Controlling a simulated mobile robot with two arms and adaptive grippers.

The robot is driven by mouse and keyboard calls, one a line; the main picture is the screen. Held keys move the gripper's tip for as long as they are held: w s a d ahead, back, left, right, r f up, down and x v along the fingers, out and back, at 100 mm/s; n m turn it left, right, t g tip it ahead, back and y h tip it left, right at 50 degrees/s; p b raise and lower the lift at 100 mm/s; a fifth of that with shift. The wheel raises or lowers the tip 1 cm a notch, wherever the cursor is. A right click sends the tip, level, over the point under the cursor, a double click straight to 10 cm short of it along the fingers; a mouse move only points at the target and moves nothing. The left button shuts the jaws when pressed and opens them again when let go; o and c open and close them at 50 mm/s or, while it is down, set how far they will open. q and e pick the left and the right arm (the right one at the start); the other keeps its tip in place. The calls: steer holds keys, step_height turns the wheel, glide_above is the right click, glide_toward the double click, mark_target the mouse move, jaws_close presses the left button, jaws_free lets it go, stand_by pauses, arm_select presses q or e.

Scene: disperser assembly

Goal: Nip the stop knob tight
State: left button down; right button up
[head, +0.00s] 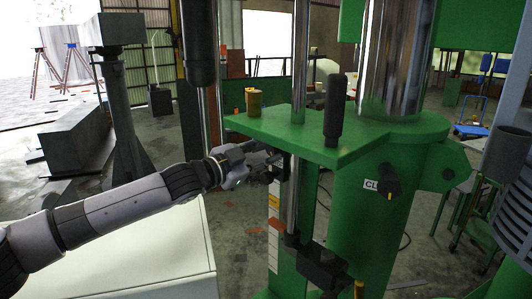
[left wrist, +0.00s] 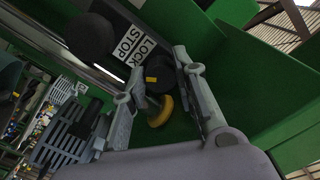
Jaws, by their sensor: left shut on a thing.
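The stop knob (left wrist: 160,72) is a black round knob beside a white LOCK / STOP label (left wrist: 132,46) on the green machine, in the left wrist view. My left gripper (left wrist: 165,80) has a finger on each side of it and is shut on it. A yellow rounded piece (left wrist: 160,112) shows just below the knob, between the fingers. In the head view my left gripper (head: 272,166) is at the edge of the green bracket, beside the steel rod; the knob is not clear there. My right gripper is not in view.
A black knob (head: 388,182) with a partly hidden label sits on the green column. Another black round knob (left wrist: 90,36) is beyond the label. A white surface (head: 150,250) lies under my arm.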

arm_select(q)
steer(key=shift+a+r, duration=0.15)
steer(key=shift+r, duration=0.05)
steer(key=c, duration=1.7)
jaws_free()
steer(key=o, duration=0.4)
steer(key=shift+f, duration=0.15)
steer(key=v, duration=1.2)
